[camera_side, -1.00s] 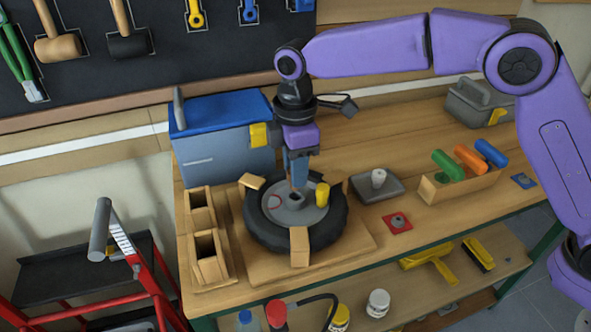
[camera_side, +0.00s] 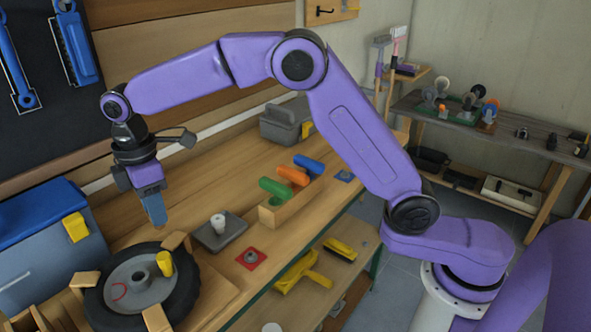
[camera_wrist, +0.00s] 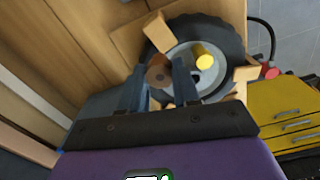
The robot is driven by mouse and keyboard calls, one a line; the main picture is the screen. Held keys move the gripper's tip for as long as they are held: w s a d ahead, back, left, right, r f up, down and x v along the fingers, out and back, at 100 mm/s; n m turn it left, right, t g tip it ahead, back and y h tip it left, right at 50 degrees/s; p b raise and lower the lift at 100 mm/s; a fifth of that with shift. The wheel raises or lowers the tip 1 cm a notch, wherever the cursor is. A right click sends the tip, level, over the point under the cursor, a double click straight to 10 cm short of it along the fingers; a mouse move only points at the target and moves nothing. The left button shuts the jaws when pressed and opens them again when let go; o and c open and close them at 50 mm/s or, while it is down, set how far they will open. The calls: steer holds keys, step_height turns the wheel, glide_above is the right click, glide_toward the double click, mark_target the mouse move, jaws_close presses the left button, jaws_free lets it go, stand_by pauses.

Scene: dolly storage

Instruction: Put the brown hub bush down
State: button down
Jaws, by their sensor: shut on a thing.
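My gripper (camera_side: 156,220) is raised above the bench, behind and slightly right of the wheel's hub in the side view. Its blue-grey fingers are shut on the brown hub bush (camera_wrist: 157,72), which shows between the fingertips in the wrist view. In the side view the bush is too small and hidden to make out clearly. The wheel (camera_side: 183,292) lies flat with a black tyre and grey disc, held by wooden blocks. The bush is apart from the wheel.
A grey tray (camera_side: 205,240) with a white cylinder (camera_side: 218,223) is right of the wheel. A red pad (camera_side: 260,262) bears a grey part. A blue bin (camera_side: 40,262) stands left.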

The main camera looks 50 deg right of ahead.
steer(key=d+r+m, duration=0.2)
steer(key=d+m, duration=0.5)
steer(key=d, duration=1.7)
steer(key=s+d+m, duration=0.4)
steer(key=s+d, duration=0.2)
steer(key=d, duration=0.3)
steer(key=s+d+m, duration=0.4)
steer(key=s+d, duration=0.2)
steer(key=d, duration=0.4)
steer(key=shift+m, duration=0.3)
steer(key=shift+w+d+f, duration=0.75)
steer(key=shift+w+f, duration=0.9)
steer(key=shift+w, duration=0.5)
steer(key=shift+w+d+f, duration=0.7)
steer(key=shift+w+f, duration=1)
steer(key=shift+w, duration=0.5)
steer(key=shift+w+d+f, duration=0.75)
steer(key=shift+w+f, duration=0.9)
steer(key=shift+w, duration=0.5)
steer(key=shift+f, duration=1.55)
steer(key=shift+f, duration=0.1)
